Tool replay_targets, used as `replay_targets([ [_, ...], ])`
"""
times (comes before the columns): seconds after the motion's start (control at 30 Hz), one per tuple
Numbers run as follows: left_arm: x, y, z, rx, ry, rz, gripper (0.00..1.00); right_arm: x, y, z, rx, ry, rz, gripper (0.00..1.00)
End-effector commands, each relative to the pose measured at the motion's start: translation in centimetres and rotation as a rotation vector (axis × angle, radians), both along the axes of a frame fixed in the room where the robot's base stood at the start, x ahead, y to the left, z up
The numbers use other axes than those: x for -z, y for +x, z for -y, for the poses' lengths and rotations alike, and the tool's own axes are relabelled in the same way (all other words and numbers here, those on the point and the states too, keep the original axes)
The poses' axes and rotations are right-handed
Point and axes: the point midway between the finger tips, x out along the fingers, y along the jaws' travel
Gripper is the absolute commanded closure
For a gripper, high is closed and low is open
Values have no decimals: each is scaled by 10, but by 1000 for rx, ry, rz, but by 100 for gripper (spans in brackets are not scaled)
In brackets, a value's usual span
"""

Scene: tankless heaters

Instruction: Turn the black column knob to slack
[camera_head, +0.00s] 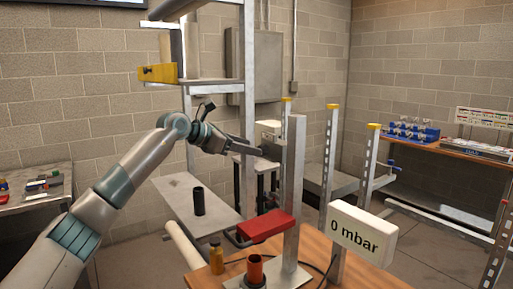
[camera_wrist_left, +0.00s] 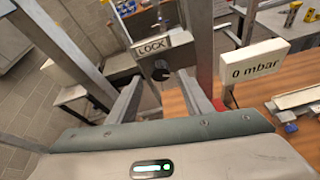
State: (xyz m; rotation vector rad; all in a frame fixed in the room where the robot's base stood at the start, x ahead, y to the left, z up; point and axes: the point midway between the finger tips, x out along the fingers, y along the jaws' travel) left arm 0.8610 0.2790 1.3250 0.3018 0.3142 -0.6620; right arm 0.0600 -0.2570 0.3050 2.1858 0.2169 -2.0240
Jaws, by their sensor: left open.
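The black column knob (camera_wrist_left: 160,72) sits on a grey metal column, below a plate reading LOCK (camera_wrist_left: 152,45), in the left wrist view. In the head view the column (camera_head: 295,180) stands upright on the wooden table, and I cannot make out the knob clearly there. My left gripper (camera_head: 256,147) is beside the column at its upper part, pointing at it. In the left wrist view its two fingers (camera_wrist_left: 162,84) are apart, with the knob between and beyond them. I cannot tell whether they touch it. My right gripper is in neither view.
A white display (camera_head: 362,235) reading 0 mbar stands right of the column. A red block (camera_head: 265,226), an orange-red cylinder (camera_head: 255,268) and a small amber bottle (camera_head: 217,258) are near its foot. A black cylinder (camera_head: 199,201) stands on a grey shelf behind.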

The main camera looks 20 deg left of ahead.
Motion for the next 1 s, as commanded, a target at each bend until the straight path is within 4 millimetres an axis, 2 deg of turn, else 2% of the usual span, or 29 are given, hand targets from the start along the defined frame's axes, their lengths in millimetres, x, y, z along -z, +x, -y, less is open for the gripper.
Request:
replay_targets([
  [0.1,5,14,11,1,-1,-1,54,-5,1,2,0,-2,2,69],
  [0.3,13,27,21,1,-1,0,54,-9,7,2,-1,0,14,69],
  [0.7,16,31,23,-1,0,0,54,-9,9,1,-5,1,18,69],
  [0.87,16,31,23,0,0,0,93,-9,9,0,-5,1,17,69],
  [0.9,16,31,23,0,0,0,96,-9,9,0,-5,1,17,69],
  [1.0,16,31,23,0,0,0,95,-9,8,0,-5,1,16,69],
])
